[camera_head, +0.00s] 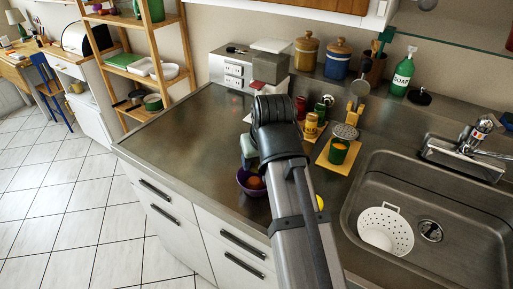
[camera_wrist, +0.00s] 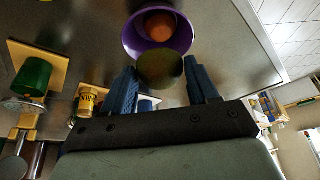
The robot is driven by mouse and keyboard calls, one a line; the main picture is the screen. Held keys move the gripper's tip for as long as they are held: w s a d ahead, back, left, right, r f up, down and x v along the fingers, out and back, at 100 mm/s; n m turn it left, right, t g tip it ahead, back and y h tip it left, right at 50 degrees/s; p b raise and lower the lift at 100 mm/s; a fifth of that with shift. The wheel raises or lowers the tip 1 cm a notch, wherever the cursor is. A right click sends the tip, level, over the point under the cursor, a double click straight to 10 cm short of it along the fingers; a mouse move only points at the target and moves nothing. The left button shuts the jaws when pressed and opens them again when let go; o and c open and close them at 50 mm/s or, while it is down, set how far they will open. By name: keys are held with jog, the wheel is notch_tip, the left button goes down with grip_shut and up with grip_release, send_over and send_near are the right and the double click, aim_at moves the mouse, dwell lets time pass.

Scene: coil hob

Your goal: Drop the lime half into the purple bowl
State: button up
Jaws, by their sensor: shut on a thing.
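The purple bowl (camera_head: 241,183) stands on the steel counter, partly behind my arm in the head view. In the wrist view the bowl (camera_wrist: 131,40) is at the top, with a round orange-brown thing (camera_wrist: 159,25) inside it. My gripper (camera_wrist: 161,72) is shut on the lime half (camera_wrist: 160,69), a dark green round piece between the blue fingertips. In the wrist view the lime overlaps the bowl's lower rim and looks to be above the bowl. My arm hides the lime in the head view.
A green cup (camera_head: 338,151) stands on a yellow board right of my arm. A yellow thing (camera_head: 320,203) shows beside my arm. The sink (camera_head: 430,264) with a white colander (camera_head: 385,231) is at right. The left counter is clear.

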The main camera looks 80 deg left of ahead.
aim_at(260, 171)
jog(key=shift+f+m, duration=0.15)
jog(key=shift+m, duration=0.15)
jog(key=shift+f, duration=2.8)
jog(key=o, duration=1.2)
jog(key=v, duration=1.3)
jog(key=shift+d+r, duration=0.1)
jog(key=shift+r, duration=0.25)
